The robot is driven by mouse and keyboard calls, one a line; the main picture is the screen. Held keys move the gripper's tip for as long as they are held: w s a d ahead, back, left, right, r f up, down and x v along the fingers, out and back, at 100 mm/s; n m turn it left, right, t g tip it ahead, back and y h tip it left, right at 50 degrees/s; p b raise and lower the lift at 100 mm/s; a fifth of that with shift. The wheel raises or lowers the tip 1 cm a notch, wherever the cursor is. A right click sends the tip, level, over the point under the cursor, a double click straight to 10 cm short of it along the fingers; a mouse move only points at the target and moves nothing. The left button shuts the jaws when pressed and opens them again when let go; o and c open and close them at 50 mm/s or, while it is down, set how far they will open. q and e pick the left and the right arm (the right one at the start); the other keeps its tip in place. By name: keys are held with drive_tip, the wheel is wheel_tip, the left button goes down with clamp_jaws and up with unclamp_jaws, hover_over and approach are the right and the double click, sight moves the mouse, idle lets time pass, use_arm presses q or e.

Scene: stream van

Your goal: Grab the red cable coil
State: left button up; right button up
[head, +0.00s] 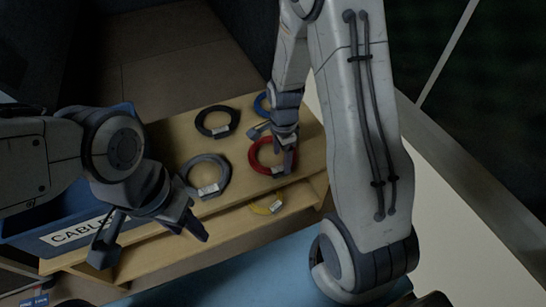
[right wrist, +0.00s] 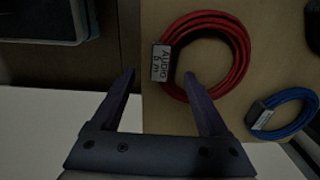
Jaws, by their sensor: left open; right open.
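The red cable coil (head: 252,156) lies flat at the right part of the wooden shelf top (head: 240,155). In the right wrist view the coil (right wrist: 243,52) shows with its white-lettered tag (right wrist: 160,63). My right gripper (head: 273,147) is open over the coil. In the right wrist view its fingers (right wrist: 160,78) appear on either side of the tagged left part of the coil, with one fingertip over the ring's inside; I cannot tell whether they touch it. My left gripper (head: 150,245) is open and empty at the front left, far from the coil.
Black (head: 199,122), grey (head: 185,174) and blue (head: 260,104) coils lie nearby on the shelf top; the blue one (right wrist: 290,130) is close by. A blue crate (head: 35,230) labelled "CABLE" stands left.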

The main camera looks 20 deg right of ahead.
sight(280, 167)
wheel_tip(280, 167, down, 5)
drive_tip(key=shift+w+a+r+b, duration=0.1)
drive_tip(key=shift+r+b, duration=0.1)
drive_tip(key=shift+b, duration=0.7)
drive_tip(key=shift+r, duration=0.1)
clamp_jaws()
